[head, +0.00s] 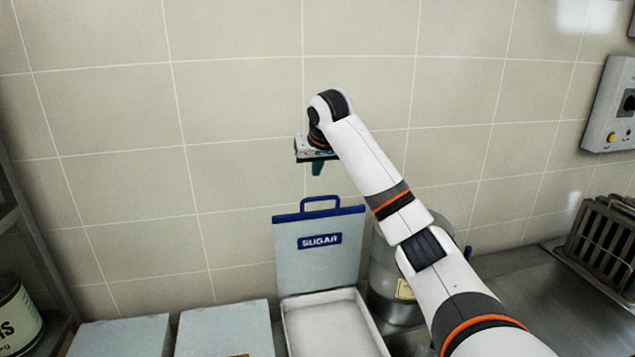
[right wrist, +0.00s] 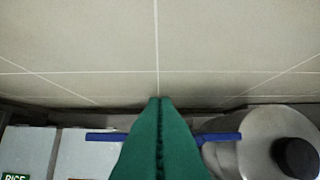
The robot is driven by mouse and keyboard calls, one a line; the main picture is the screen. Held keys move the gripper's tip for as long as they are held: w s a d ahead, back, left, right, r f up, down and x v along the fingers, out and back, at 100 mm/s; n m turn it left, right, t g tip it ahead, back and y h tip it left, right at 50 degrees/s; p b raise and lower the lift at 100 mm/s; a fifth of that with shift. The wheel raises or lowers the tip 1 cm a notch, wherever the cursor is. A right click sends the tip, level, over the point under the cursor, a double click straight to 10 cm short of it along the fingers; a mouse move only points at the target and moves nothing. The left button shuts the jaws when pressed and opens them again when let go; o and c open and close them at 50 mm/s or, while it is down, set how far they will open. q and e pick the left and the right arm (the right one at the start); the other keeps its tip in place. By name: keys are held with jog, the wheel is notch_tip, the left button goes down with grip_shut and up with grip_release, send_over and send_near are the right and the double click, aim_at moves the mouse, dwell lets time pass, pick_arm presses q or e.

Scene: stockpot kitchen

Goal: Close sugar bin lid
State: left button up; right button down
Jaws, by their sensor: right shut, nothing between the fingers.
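The sugar bin lid (head: 318,262) stands open and upright at the back of its bin, near the tiled wall. It is light grey with a blue top edge, a blue handle (head: 321,204) and a "SUGAR" label. The open sugar bin (head: 330,322) below shows white contents. My right gripper (head: 317,170) is above the lid handle, close to the wall, apart from the lid. In the right wrist view its green fingers (right wrist: 160,105) are together and empty, and the lid's blue edge (right wrist: 220,137) shows on both sides behind them. My left gripper is not in view.
Two closed bins (head: 226,330) stand left of the sugar bin. A metal stockpot (head: 398,290) stands just right of it, partly hidden by my right arm. A dark rack (head: 605,235) and wall control box (head: 612,105) are at the right.

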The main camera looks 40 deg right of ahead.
jog(key=p+x, duration=0.2)
jog(key=x, duration=0.4)
jog(key=s, duration=0.1)
jog(key=s+a+p, duration=0.1)
jog(key=s, duration=0.1)
jog(key=shift+s+a, duration=0.35)
jog(key=shift+a, duration=0.05)
jog(key=shift+f, duration=0.15)
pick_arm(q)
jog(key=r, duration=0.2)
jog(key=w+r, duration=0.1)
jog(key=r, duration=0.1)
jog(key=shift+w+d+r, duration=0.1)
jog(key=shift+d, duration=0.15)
pick_arm(e)
jog(key=shift+w+f, duration=0.1)
